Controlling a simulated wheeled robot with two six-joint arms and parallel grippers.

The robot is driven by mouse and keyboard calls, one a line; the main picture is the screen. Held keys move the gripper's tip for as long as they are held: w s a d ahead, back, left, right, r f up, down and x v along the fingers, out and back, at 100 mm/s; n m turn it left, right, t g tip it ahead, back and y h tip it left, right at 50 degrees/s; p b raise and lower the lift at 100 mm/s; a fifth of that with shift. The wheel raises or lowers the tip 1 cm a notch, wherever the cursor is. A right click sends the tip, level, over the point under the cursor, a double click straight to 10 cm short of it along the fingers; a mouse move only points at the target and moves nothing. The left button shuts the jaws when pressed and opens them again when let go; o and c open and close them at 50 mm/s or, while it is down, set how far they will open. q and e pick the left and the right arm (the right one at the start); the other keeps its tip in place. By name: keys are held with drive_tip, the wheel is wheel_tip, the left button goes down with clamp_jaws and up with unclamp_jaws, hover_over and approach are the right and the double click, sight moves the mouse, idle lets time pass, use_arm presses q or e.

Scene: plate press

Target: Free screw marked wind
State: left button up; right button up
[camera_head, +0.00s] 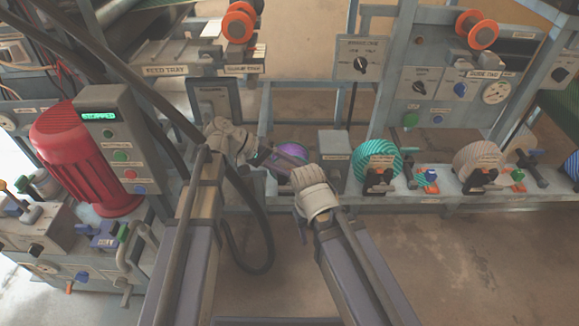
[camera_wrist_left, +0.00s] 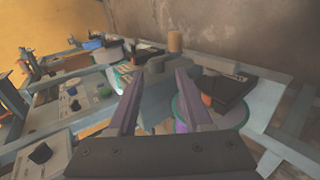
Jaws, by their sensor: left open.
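Three drums sit along the low rail, each seemingly with clamp hardware: a purple one (camera_head: 291,149), a teal striped one (camera_head: 383,152) and a beige one (camera_head: 476,157). No label reading "wind" is legible, so I cannot tell which screw carries it. My left gripper (camera_head: 274,157) reaches right, close to the purple drum and partly hiding it. In the left wrist view its two fingers (camera_wrist_left: 160,100) are apart with nothing gripped. Beyond them stand a grey round-topped knob (camera_wrist_left: 174,42) and a black clamp (camera_wrist_left: 226,88) over a drum. My right arm's wrist is beside the purple drum; its fingers are mostly hidden.
A red motor (camera_head: 75,150) and a grey control box (camera_head: 115,145) with a green display stand at left. Panels with dials and knobs (camera_head: 358,58) stand behind the rail. A dark hose hangs near my left arm. Floor in front of the rail is clear.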

use_arm(q)
drive_tip(key=shift+c, duration=0.8)
drive_tip(key=r+y+p, duration=0.1)
drive_tip(key=y+p, duration=0.1)
drive_tip(key=p, duration=0.2)
drive_tip(key=s+r+y+p, duration=0.1)
drive_tip(key=r+y+p, duration=0.1)
drive_tip(key=p, duration=0.3)
drive_tip(key=shift+d+r+g+y, duration=0.2)
drive_tip(key=shift+g+y, duration=0.2)
drive_tip(key=c, duration=0.6)
drive_tip(key=r+y+p, duration=0.1)
drive_tip(key=p, duration=0.1)
drive_tip(key=a+r+y+p, duration=0.1)
drive_tip(key=y+p, duration=0.1)
drive_tip(key=p, duration=0.1)
drive_tip(key=a+r+y+p, duration=0.1)
drive_tip(key=r+y+p, duration=0.1)
drive_tip(key=shift+w+t, duration=0.2)
drive_tip(key=shift+t, duration=0.1)
clamp_jaws()
drive_tip(key=shift+w+a+r+y+p, duration=0.15)
drive_tip(key=shift+a+r+y+p, duration=0.1)
drive_tip(key=shift+y+p, duration=0.25)
